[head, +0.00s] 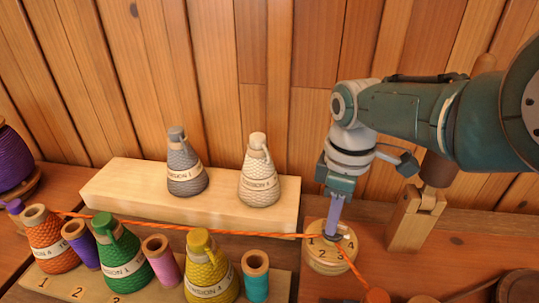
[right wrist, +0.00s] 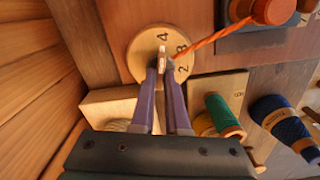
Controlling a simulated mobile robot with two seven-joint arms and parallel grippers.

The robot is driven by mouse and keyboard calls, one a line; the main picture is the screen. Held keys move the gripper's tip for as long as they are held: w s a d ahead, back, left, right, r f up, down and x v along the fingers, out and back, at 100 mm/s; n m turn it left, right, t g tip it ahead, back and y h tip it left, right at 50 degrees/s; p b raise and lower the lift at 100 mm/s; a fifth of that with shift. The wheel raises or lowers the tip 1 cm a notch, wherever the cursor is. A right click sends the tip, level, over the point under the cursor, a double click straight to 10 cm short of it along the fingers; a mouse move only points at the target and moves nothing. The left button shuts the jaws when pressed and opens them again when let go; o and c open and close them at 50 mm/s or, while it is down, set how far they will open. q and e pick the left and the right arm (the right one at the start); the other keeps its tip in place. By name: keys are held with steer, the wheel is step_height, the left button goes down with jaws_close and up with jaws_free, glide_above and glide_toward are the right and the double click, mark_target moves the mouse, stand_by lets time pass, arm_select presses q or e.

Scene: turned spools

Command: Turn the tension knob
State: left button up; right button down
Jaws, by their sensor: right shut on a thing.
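The tension knob is a round pale wooden dial (head: 327,262) with dark numbers on its top, at the right of the bench in the head view. It also shows in the right wrist view (right wrist: 141,58), where 4, 3 and 2 are readable. My right gripper (head: 334,232) points down onto the dial's centre. In the right wrist view its purple fingers (right wrist: 163,70) are shut on a small light grip piece in the middle of the dial. The fingers hide part of the dial face. My left gripper is in neither view.
An orange thread (head: 200,232) runs from the orange cone (head: 48,238) past the dial to the lower right. Grey and white cones (head: 259,180) stand on a pale board (head: 122,187). Coloured cones and spools fill the front left. A wooden post (head: 412,222) stands right of the dial.

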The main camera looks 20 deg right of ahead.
stand_by(0.3)
steer(key=c, duration=0.9)
jaws_free()
step_height(320, 180, up, 10)
steer(key=p, duration=0.7)
